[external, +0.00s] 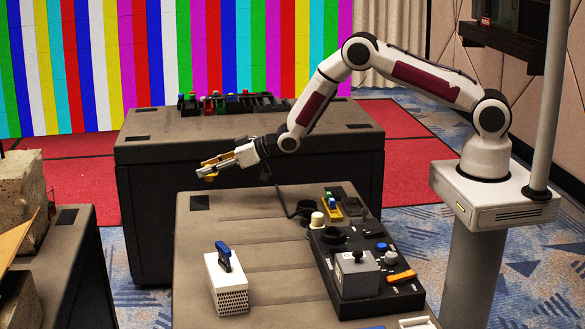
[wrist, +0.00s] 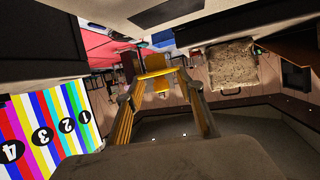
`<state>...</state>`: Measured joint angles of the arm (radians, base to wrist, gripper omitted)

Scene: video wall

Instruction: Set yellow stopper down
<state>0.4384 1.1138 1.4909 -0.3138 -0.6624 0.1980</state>
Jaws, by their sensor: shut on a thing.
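My gripper (external: 212,168) is stretched out to the left, in the air near the front edge of the rear black case, above and behind the near table. It is shut on the yellow stopper (wrist: 155,64), which shows between the fingertips in the wrist view. In the external view the stopper is small and hard to tell from the yellowish fingers. The stopper touches no surface that I can see.
The near grey-topped table (external: 255,215) has free room in its middle. A white box with a blue-handled item (external: 227,283) stands at its front left. A black control panel (external: 365,265) lies at right. The rear case (external: 250,135) carries a rack of coloured parts (external: 228,102).

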